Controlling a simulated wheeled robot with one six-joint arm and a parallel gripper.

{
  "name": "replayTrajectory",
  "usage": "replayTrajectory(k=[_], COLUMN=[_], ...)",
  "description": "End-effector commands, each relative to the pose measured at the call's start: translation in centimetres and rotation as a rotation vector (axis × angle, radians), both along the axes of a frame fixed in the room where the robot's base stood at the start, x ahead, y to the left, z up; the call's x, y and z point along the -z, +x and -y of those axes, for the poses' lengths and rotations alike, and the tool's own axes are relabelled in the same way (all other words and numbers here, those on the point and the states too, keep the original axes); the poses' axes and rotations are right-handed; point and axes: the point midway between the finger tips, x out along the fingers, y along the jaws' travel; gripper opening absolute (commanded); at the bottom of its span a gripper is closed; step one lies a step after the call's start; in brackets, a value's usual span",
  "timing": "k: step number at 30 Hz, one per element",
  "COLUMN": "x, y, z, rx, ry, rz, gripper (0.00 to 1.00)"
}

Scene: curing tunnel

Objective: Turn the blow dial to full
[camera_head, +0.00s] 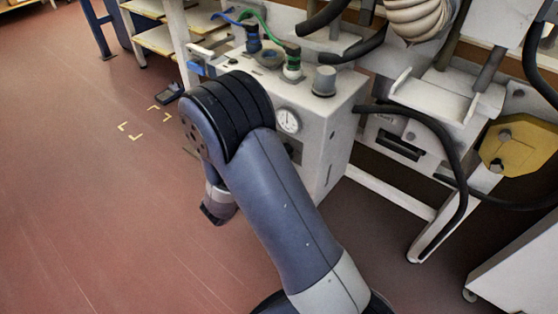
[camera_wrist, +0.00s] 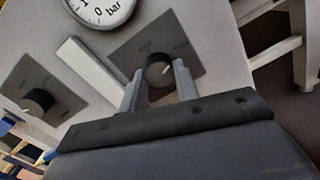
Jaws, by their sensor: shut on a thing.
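In the wrist view a dark round dial (camera_wrist: 158,71) sits on a grey square plate on the pale panel. The two grey fingers of my gripper (camera_wrist: 159,84) stand on either side of it and are shut on it. The plate's lettering is too blurred to read, so I cannot confirm that this is the blow dial or read its setting. A second dark dial (camera_wrist: 40,101) on a similar plate is at the left, apart from my gripper. In the head view my arm hides the gripper and most of the machine's front.
A pressure gauge marked bar (camera_wrist: 100,8) is above the dials, also visible in the head view (camera_head: 288,120). A pale bar (camera_wrist: 86,71) lies between the dials. Black hoses (camera_head: 440,125) loop at the right of the machine box (camera_head: 335,118). Open floor (camera_head: 90,220) is at left.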

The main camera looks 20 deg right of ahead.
Motion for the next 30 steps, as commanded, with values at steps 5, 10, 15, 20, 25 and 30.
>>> replayTrajectory(k=[5,10,15,20,25,30], x=[0.17,0.08,0.01,-0.01,-0.01,-0.02], y=[-0.02,-0.02,-0.01,-0.01,-0.01,0.00], z=[-0.01,-0.01,0.00,-0.01,-0.01,-0.01], rx=[0.000,0.001,0.000,0.000,0.000,0.001], ry=[0.046,0.068,0.076,0.076,0.076,0.075], rz=[0.061,0.092,0.102,0.103,0.103,0.103], gripper=[0.07,0.07,0.07,0.07,0.30,0.44])
